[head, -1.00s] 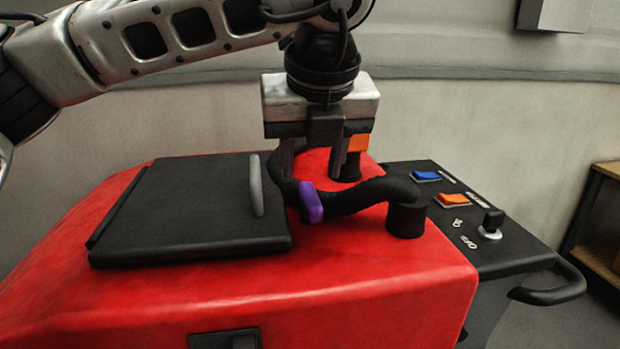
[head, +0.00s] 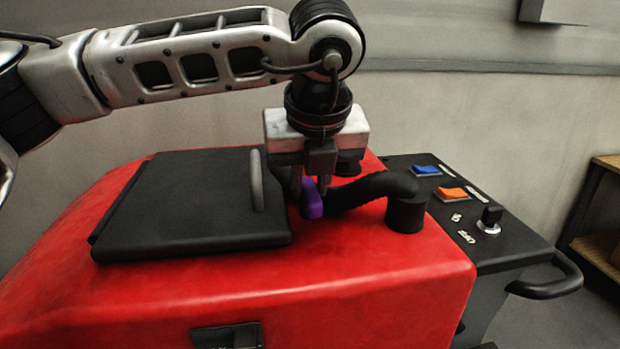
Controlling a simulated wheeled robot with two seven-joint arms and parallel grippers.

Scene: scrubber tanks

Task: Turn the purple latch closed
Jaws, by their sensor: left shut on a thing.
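The purple latch (head: 312,200) sits on the red machine top, just right of the black lid (head: 190,205) and its grey handle. My left gripper (head: 311,188) points straight down over the latch, with its fingertips at the latch's upper part. It is shut on the latch, though the fingers hide part of the contact. Only the latch's lower, near end shows clearly. My right gripper is not in view.
A black ribbed hose (head: 370,188) runs right from beside the latch to a black fitting (head: 406,213). A dark control panel with a blue switch (head: 426,170), an orange switch (head: 453,194) and a black knob (head: 490,217) lies further right.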

